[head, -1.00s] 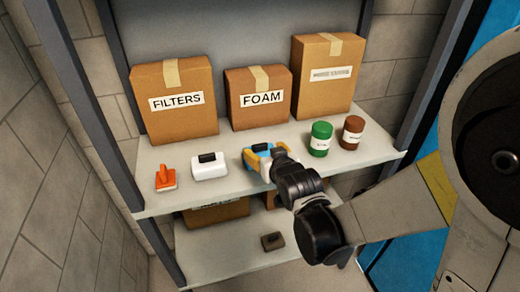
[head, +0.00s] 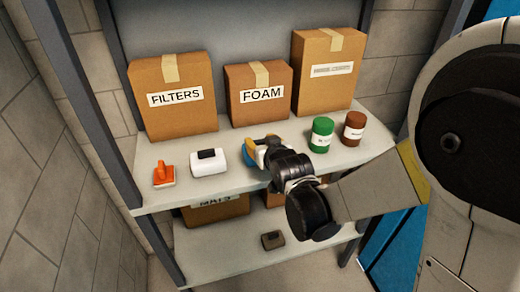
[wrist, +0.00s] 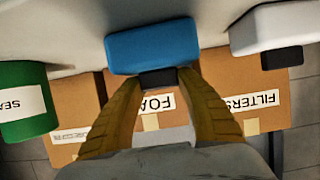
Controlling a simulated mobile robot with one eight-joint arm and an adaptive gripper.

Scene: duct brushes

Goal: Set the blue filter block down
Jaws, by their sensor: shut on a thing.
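The blue filter block (wrist: 152,46) has a black handle (wrist: 158,78) and fills the top middle of the wrist view. My gripper (wrist: 158,85) has its yellow-brown fingers on either side of this handle and is shut on it. In the head view my gripper (head: 262,150) is over the upper shelf (head: 235,190), in front of the FOAM box. It hides most of the block there. I cannot tell whether the block touches the shelf.
A white block (head: 208,164) and an orange brush (head: 164,177) stand to the left. A green jar (head: 321,135) and a brown jar (head: 354,129) stand to the right. Boxes marked FILTERS (head: 172,120) and FOAM (head: 259,112) line the back. A dark block (head: 273,240) lies on the lower shelf.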

